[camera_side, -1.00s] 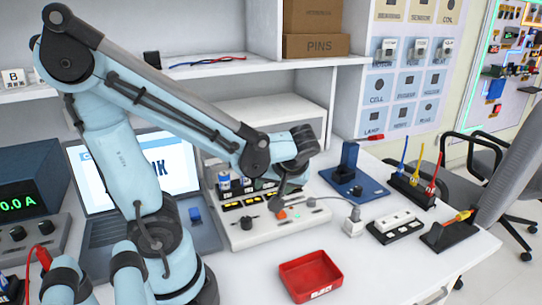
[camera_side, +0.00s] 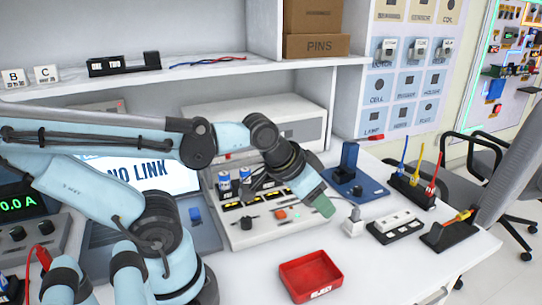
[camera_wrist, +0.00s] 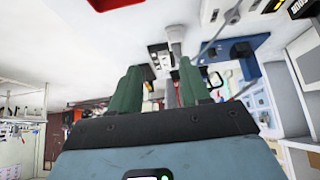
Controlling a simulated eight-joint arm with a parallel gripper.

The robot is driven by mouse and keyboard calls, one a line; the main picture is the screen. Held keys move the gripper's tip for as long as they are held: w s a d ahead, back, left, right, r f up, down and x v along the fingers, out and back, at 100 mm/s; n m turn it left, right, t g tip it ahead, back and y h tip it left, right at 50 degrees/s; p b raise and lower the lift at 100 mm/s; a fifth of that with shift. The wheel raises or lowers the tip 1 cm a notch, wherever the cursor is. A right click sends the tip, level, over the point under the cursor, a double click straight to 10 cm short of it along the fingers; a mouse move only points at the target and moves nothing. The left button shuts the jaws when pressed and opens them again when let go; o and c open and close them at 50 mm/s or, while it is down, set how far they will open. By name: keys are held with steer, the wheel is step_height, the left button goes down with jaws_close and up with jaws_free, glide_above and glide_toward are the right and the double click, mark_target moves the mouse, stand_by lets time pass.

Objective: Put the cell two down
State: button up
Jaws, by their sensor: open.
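Two blue-and-silver cylinder cells stand in the back row of the white chassis rig (camera_side: 275,232) in the side view: a left cell (camera_side: 224,181) and a right cell (camera_side: 245,177). I cannot read which one is cell two. My gripper (camera_side: 324,207) is in front of and to the right of the cells, apart from them, near the rig's right end. It is tilted down to the right. In the wrist view its two green fingers (camera_wrist: 157,82) are spread with nothing held between them.
A red tray (camera_side: 310,275) lies in front of the rig. A grey plug (camera_side: 353,222) with a cable, a blue stand (camera_side: 348,175) and a white socket strip (camera_side: 397,224) are to the right. The laptop (camera_side: 160,180) stands behind my arm. Bare white table lies around the tray.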

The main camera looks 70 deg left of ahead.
steer(key=s+a+f+n+g+y, duration=0.2)
steer(key=a+f+n+g+y, duration=0.25)
steer(key=a+n, duration=0.45)
steer(key=n+g+y, duration=0.7)
steer(key=n, duration=0.6)
glide_toward(225, 174)
steer(key=shift+n+g, duration=0.25)
steer(key=shift+n, duration=0.05)
steer(key=x, duration=0.5)
steer(key=shift+w+a+f, duration=0.2)
steer(key=shift+w+f, duration=0.05)
steer(key=shift+f, duration=0.1)
steer(key=shift+x, duration=2.55)
steer(key=shift+s+r, duration=0.15)
steer(key=shift+r, duration=0.05)
steer(key=shift+c, duration=0.2)
jaws_close()
